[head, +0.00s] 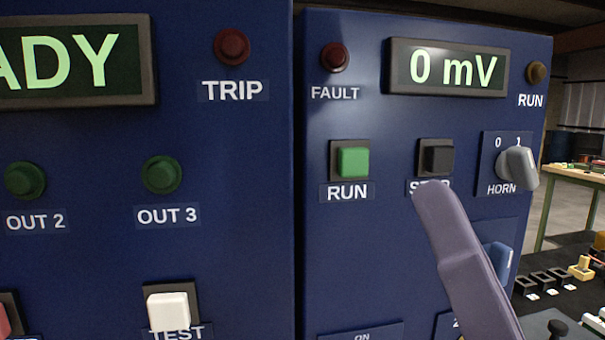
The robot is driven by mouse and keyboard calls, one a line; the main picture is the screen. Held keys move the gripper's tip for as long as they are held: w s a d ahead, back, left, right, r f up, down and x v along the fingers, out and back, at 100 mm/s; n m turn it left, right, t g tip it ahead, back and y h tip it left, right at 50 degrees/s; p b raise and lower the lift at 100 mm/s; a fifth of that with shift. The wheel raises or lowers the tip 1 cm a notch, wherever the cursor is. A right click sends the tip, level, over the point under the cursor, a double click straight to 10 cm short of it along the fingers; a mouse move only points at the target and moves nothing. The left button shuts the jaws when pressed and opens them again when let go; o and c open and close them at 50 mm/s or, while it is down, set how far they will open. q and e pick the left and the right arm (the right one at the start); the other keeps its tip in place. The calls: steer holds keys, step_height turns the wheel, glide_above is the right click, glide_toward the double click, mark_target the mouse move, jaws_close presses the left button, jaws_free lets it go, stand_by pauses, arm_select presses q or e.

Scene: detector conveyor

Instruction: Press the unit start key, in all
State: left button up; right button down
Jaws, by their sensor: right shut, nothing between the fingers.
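A green square key (354,162) labelled RUN sits on the right blue panel, in a dark frame. A black square key (438,158) is to its right; its label, partly hidden, seems to read STOP. My right gripper (434,192) comes up from the lower right as a grey-purple finger shape. It is shut and empty. Its tip covers part of the label just below the black key, to the right of and lower than the green key. I cannot tell how far it is from the panel. My left gripper is out of view.
The display (447,68) reads 0 mV, between a dark red FAULT lamp (335,57) and an amber RUN lamp (536,73). A grey HORN switch (517,167) is at right. The left panel has a white TEST key (168,311). A bench (575,176) stands behind.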

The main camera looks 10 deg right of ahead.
mark_target(353, 162)
steer(key=shift+w+a+b, duration=0.15)
steer(key=shift+w+b, duration=1.45)
steer(key=shift+w, duration=2.85)
steer(key=shift+w, duration=0.1)
steer(key=shift+w, duration=0.3)
